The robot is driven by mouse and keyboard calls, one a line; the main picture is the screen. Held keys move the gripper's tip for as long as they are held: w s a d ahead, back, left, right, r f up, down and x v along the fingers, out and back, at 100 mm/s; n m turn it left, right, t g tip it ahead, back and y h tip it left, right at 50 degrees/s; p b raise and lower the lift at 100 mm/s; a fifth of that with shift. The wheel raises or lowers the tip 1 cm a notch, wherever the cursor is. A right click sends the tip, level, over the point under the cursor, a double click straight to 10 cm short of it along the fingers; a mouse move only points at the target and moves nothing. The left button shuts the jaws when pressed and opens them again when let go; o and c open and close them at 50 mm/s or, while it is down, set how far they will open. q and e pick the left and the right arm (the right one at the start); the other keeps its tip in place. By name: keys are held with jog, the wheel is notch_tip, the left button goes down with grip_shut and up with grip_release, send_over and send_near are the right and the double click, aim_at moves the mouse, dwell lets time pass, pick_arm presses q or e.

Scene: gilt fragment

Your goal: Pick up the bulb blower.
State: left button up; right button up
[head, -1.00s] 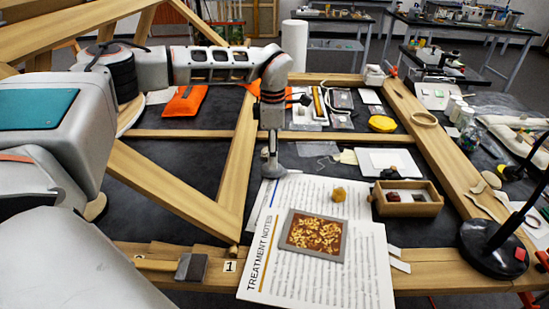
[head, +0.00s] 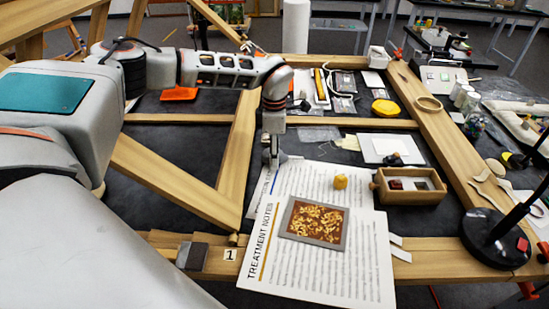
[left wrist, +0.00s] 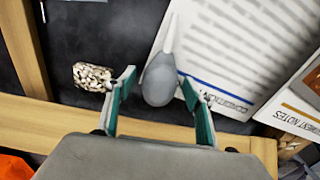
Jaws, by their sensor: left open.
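The bulb blower (left wrist: 159,82) is grey with a pale narrow nozzle in the left wrist view. My left gripper (left wrist: 159,84) is open, with one green-padded finger on each side of the bulb. I cannot tell whether either finger touches it. The blower is not clearly distinguishable there. My right gripper is not in view.
A speckled block (left wrist: 93,76) lies just left of the left finger. A wooden box (head: 408,187) stands right. Wooden beams (head: 238,165) cross the dark table.

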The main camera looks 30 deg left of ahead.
pick_arm(q)
jog(key=c, duration=1.1)
